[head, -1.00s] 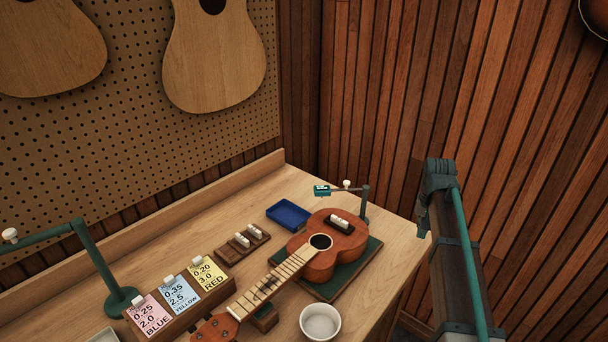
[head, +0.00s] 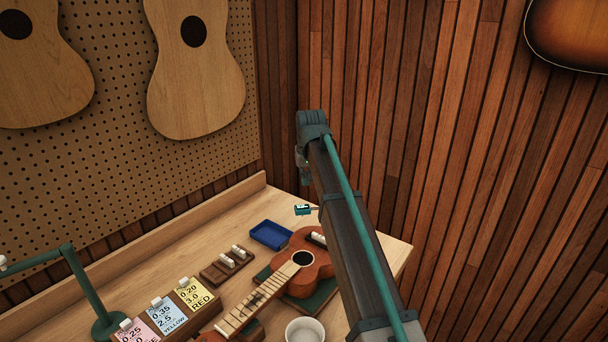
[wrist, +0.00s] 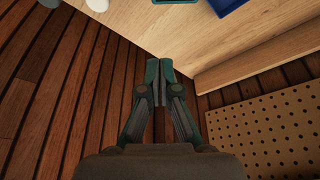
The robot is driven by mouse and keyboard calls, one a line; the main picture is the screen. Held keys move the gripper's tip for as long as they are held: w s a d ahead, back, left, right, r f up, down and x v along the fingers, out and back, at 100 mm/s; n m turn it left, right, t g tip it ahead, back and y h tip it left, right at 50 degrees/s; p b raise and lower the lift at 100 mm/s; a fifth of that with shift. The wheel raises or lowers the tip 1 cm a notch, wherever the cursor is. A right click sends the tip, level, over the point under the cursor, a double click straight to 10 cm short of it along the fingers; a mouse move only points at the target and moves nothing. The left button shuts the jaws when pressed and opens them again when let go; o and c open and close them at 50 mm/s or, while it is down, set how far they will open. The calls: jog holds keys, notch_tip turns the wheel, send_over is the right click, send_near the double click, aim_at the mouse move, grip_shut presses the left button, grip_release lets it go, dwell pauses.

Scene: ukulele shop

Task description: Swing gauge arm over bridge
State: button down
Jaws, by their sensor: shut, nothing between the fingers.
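The teal gauge head (head: 303,210) is at the back right of the bench in the head view, beyond the ukulele (head: 308,275). My arm hides its post and most of its swinging arm. The ukulele lies on a dark green mat (head: 318,300), its pale bridge (head: 318,239) partly covered by my arm. My gripper (wrist: 158,64) is shut and empty in the wrist view, over the bench corner and apart from everything on the bench. A white rounded thing (wrist: 97,4), perhaps the gauge's knob, is cut off at the top edge of the wrist view.
A blue tray (head: 271,235) and a wooden block with white pieces (head: 226,266) stand left of the ukulele. Label cards (head: 195,296), a white bowl (head: 305,332) and a green lamp-like stand (head: 105,322) are nearer. Slatted wall and pegboard (wrist: 265,130) close off the back.

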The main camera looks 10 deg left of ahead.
notch_tip(320, 180, down, 6)
jog(key=s+p, duration=0.2)
jog(key=p, duration=0.1)
jog(key=shift+d, duration=0.25)
dwell(0.3)
